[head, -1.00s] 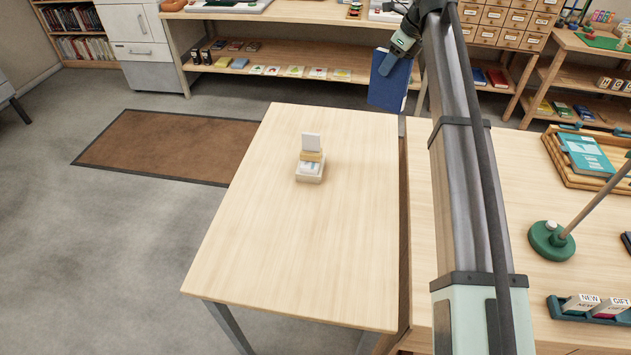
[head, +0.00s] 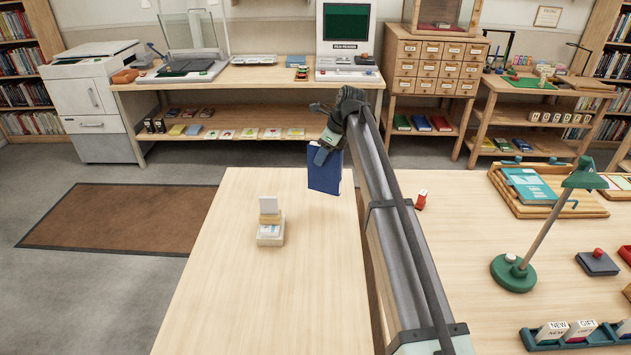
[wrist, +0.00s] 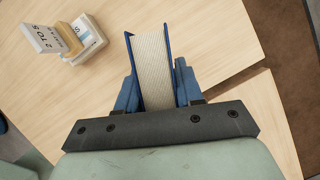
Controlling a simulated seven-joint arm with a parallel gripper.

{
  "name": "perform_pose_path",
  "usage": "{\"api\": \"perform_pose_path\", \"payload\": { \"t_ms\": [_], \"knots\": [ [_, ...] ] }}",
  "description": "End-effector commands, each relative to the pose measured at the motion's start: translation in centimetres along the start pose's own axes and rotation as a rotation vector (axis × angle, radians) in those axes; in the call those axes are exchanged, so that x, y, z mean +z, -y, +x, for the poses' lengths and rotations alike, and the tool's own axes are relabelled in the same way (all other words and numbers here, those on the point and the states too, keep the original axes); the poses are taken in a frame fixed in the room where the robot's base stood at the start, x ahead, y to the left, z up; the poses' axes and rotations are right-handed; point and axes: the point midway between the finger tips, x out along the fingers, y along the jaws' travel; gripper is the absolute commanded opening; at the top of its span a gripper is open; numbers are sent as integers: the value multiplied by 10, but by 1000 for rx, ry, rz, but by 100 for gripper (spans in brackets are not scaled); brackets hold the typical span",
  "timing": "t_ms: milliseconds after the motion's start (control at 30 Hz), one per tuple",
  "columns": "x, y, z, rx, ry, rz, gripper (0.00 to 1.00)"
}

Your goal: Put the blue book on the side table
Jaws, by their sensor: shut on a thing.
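The blue book (head: 324,172) hangs upright from my gripper (head: 325,150) in the head view, over the far right part of the side table (head: 230,310). In the wrist view the book's pale page edge (wrist: 152,70) shows between the two blue fingers of my gripper (wrist: 158,92), which are shut on it. The book appears to be above the table top; the exact gap under it is hard to tell. The side table is the light wood top at the left of the larger desk.
The table's front and middle are bare. On the desk at right are a green lamp (head: 514,272), a wooden tray (head: 545,205) and a small red-topped item (head: 421,200).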

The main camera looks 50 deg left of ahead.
Motion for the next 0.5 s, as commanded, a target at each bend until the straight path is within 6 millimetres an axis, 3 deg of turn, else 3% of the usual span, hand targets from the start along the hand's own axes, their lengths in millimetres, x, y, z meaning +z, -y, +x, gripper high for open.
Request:
{"api": "perform_pose_path", "payload": {
  "t_ms": [500],
  "knots": [
    [-21,0,50,0,0,0,0]
  ]
}}
